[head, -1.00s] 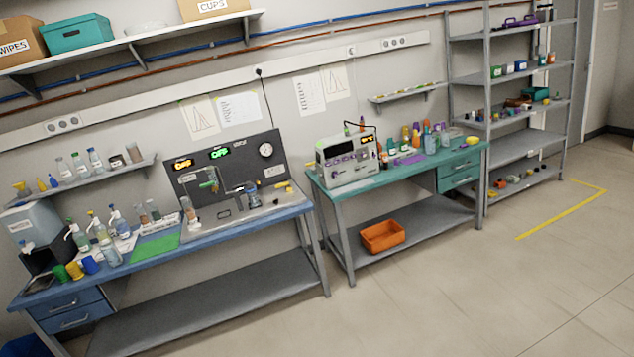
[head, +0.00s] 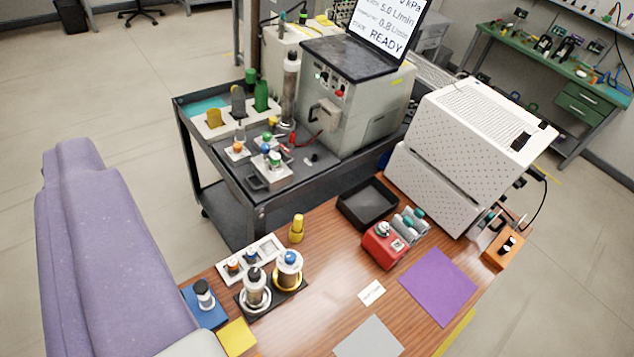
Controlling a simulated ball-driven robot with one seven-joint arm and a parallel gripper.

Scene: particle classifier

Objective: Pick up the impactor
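No thing in view is plainly labelled as the impactor. Two upright metal cylinders stand close together on a black base on the wooden bench: one with a white ring and dark top (head: 255,291), one with a yellow ring and blue-white top (head: 288,270). A smaller white cylinder with a dark top (head: 204,296) stands on a blue mat to their left. A tall metal cylinder (head: 290,88) stands upright on the dark cart. I cannot tell which of these is the impactor. My gripper's fingers do not show.
The dark cart (head: 257,213) adjoins the wooden bench (head: 330,290). A black tray (head: 367,203), red device (head: 383,246), purple mat (head: 438,286) and large white perforated box (head: 480,120) stand on the bench's far and right side. A large lavender shape fills the left.

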